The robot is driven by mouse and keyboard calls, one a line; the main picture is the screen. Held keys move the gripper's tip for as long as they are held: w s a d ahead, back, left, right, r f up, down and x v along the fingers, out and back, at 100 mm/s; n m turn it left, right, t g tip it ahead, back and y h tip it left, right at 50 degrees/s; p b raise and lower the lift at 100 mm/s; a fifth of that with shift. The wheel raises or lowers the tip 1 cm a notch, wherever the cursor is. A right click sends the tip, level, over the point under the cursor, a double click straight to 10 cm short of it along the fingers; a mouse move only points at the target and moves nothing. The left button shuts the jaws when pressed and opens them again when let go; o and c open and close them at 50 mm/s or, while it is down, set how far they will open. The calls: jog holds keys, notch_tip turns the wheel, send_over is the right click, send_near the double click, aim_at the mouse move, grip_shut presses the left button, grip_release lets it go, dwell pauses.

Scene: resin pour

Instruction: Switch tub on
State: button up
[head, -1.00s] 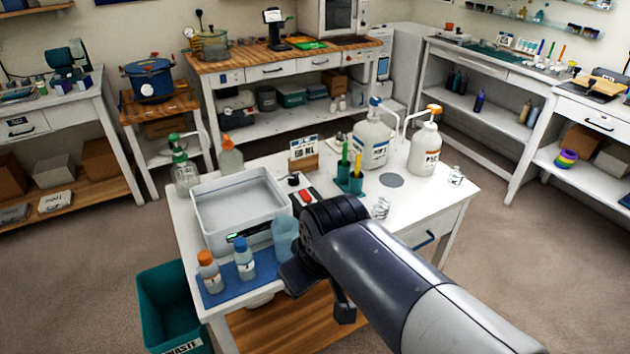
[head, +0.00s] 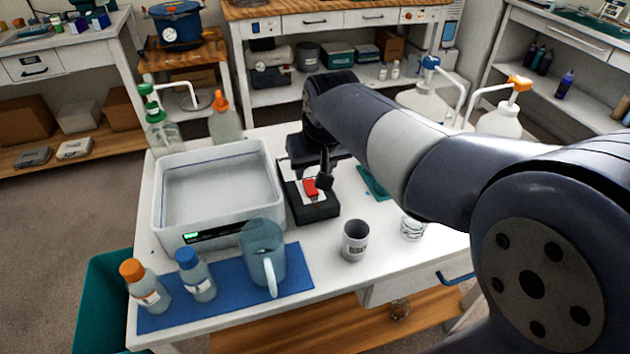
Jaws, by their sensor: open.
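The tub (head: 218,228) is a pale rectangular basin on the white table, left of my gripper. Its front panel carries a lit green display (head: 190,237). A black box (head: 318,213) with a red rocker switch (head: 311,188) on a pale plate sits just right of the tub. My gripper (head: 322,180) is open, pointing down over this box close to the red switch, and holds nothing. The dark wrist hides the back of the box. I cannot tell whether a finger touches the switch, or which way the switch is set.
A clear jug (head: 262,250) and two small bottles, one orange-capped (head: 145,284) and one blue-capped (head: 195,274), stand on a blue mat (head: 225,298) in front. Pump bottles (head: 502,118) stand behind my arm.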

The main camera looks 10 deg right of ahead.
aim_at(311, 186)
jog(key=b+x, duration=0.1)
jog(key=x, duration=0.6)
jog(key=shift+d, duration=0.1)
jog(key=shift+r, duration=0.1)
